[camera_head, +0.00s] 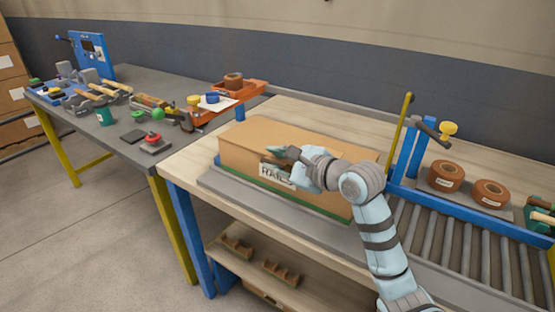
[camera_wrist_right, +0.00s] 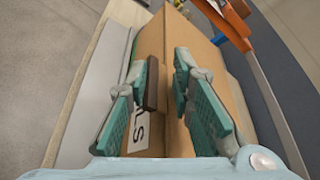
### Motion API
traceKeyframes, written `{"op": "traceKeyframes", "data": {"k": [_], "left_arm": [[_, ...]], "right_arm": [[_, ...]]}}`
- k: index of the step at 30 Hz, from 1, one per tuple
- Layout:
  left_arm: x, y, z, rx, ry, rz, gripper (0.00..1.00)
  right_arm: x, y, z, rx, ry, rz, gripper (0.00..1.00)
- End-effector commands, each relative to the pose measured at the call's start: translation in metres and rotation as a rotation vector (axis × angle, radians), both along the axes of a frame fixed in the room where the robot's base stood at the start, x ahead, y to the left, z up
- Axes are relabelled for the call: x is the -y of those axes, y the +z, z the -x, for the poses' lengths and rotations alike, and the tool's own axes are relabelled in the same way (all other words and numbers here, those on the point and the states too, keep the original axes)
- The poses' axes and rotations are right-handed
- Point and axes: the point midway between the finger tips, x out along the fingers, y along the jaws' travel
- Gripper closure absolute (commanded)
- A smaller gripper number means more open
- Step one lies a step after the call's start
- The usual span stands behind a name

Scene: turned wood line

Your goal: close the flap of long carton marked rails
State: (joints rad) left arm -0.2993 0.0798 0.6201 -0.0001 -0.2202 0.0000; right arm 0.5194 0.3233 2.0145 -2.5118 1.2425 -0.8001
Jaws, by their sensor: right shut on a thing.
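The long carton (camera_head: 240,147) lies on a grey pad on the wooden bench, with a white label reading RAILS (camera_head: 273,175) on its front. Its top looks flat from the head. My right gripper (camera_head: 284,156) is at the carton's front upper edge, near the label, and hides part of it. In the right wrist view, the teal fingers of my right gripper (camera_wrist_right: 166,80) stand on either side of a cardboard edge, the flap (camera_wrist_right: 168,45). A dark brown strip (camera_wrist_right: 151,82) sits by one finger. My left gripper is not in view.
Rolls of brown tape (camera_head: 445,176) and a blue-framed roller conveyor (camera_head: 455,240) are to the right. An orange tray (camera_head: 257,88) stands behind the carton. A grey table (camera_head: 130,160) with tools is at the left. A lower shelf holds wooden blocks.

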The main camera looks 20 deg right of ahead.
Motion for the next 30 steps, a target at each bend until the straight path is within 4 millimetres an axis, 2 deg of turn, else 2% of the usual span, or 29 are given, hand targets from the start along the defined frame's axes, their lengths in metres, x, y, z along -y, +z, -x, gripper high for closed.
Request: {"op": "traceKeyframes", "data": {"k": [5, 6, 17, 20, 27, 30], "left_arm": [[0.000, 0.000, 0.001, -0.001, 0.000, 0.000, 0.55], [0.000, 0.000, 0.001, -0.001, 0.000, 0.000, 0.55], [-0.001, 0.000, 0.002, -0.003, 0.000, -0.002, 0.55], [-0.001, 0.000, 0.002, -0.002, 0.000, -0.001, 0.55], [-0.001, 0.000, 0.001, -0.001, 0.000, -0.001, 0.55], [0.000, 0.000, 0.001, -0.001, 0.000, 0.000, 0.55]], "right_arm": [[0.000, -0.001, 0.000, -0.005, -0.001, -0.002, 1.00], [0.000, -0.001, 0.000, -0.005, -0.001, -0.002, 0.76], [0.003, 0.002, 0.005, 0.001, -0.002, 0.000, 0.76], [0.010, 0.007, 0.021, 0.001, -0.002, 0.005, 0.76], [0.033, 0.026, 0.080, -0.004, 0.002, 0.012, 0.76], [0.041, 0.031, 0.092, -0.002, -0.006, 0.009, 0.76]]}}
